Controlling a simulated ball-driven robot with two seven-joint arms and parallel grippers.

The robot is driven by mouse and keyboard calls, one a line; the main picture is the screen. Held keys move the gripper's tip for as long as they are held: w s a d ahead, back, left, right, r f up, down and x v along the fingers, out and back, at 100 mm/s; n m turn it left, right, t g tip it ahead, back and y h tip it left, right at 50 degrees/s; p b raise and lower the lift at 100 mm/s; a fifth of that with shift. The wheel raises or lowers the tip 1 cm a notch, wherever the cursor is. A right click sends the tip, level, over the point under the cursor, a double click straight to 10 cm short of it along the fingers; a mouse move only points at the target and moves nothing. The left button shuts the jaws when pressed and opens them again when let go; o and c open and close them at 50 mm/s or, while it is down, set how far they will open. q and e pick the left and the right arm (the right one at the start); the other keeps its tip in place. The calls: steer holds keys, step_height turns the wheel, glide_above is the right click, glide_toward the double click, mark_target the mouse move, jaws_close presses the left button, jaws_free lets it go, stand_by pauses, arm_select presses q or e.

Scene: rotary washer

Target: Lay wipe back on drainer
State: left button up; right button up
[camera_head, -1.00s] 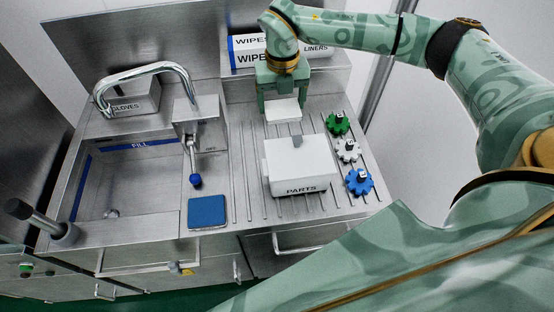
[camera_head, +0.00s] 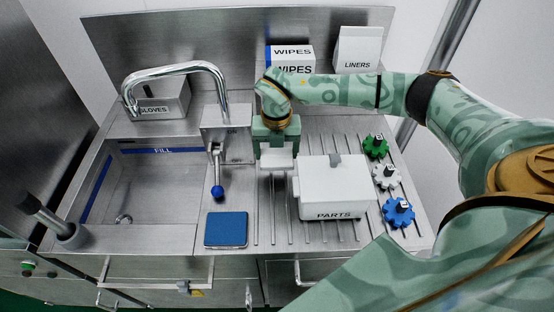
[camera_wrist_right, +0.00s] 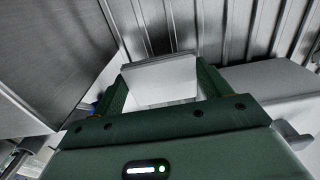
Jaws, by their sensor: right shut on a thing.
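My right gripper (camera_head: 277,158) is shut on a white wipe (camera_head: 277,163), a flat pale piece between its fingers. The wipe also shows in the right wrist view (camera_wrist_right: 160,82), spanning the gap between the green fingers. The gripper is over the left part of the ribbed drainer (camera_head: 272,215), just left of the white PARTS box (camera_head: 333,190). In the wrist view the drainer's ribs show beyond the wipe. I cannot tell whether the wipe touches the drainer. My left gripper is in neither view.
The lever with a blue knob (camera_head: 218,192) stands left of the gripper, near the sink (camera_head: 150,190) and tap (camera_head: 180,70). A blue pad (camera_head: 226,229) lies in front. Green, white and blue gears (camera_head: 398,212) are on the right. The WIPES box (camera_head: 290,58) is behind.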

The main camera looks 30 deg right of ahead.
mark_target(277, 153)
steer(key=shift+f+b, duration=0.4)
steer(key=shift+f, duration=1.7)
steer(key=shift+f, duration=0.1)
steer(key=o, duration=0.9)
step_height(277, 153, up, 12)
steer(key=shift+r+p, duration=0.15)
steer(key=shift+p, duration=1.05)
